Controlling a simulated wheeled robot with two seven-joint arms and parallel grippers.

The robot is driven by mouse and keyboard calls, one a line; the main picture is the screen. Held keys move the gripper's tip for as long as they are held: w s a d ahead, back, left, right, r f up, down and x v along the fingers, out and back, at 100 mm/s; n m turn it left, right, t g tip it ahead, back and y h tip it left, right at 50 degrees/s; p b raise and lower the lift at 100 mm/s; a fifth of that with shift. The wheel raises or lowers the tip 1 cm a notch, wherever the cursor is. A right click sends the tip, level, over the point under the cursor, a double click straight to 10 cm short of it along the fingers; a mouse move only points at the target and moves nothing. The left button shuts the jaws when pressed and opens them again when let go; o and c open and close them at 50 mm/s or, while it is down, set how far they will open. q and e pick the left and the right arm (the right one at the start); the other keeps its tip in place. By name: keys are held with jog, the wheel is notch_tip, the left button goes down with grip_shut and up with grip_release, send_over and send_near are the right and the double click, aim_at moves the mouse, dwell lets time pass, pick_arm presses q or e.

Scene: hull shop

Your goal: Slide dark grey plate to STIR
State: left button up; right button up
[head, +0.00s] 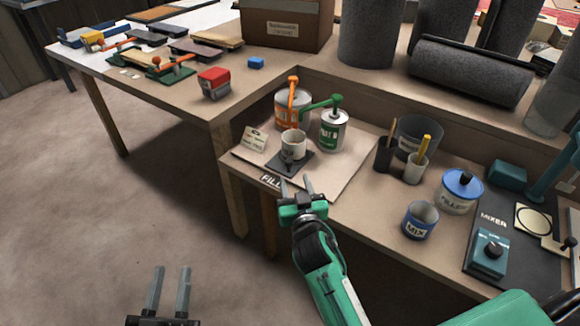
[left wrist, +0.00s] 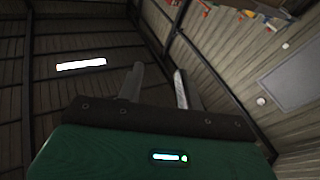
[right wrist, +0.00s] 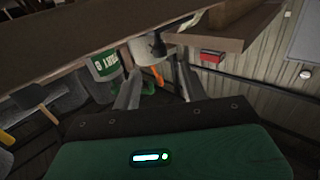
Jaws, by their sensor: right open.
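The dark grey plate (head: 289,169) lies on the light board (head: 340,178) near the bench's front edge, beside the FILL label (head: 270,181). A white cup (head: 293,147) stands upright on it. My right gripper (head: 297,182) is open just in front of the plate, its fingers pointing at it; I cannot tell if they touch. The cup also shows in the right wrist view (right wrist: 143,51) beyond the fingers. My left gripper (head: 168,290) is open and empty over the floor, away from the bench. I see no STIR label; my right arm hides part of the bench front.
An orange-pump can (head: 292,108) and a green-pump can (head: 333,132) stand behind the cup, with a small card (head: 255,140) to its left. Right are stick holders (head: 415,168), a blue MIX pot (head: 420,220), a FILLER tin (head: 460,192) and the MIXER mat (head: 490,218).

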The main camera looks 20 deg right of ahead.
aim_at(290, 165)
pick_arm(q)
jog(key=r+t, duration=0.1)
jog(key=r, duration=0.1)
jog(key=a+r+t, duration=0.1)
jog(key=shift+r+b, duration=0.35)
jog(key=shift+r, duration=0.05)
pick_arm(e)
jog(key=w, duration=0.4)
jog(key=w+d, duration=0.1)
jog(key=w, duration=0.2)
jog(key=shift+w, duration=0.1)
jog(key=shift+c, duration=0.2)
grip_shut()
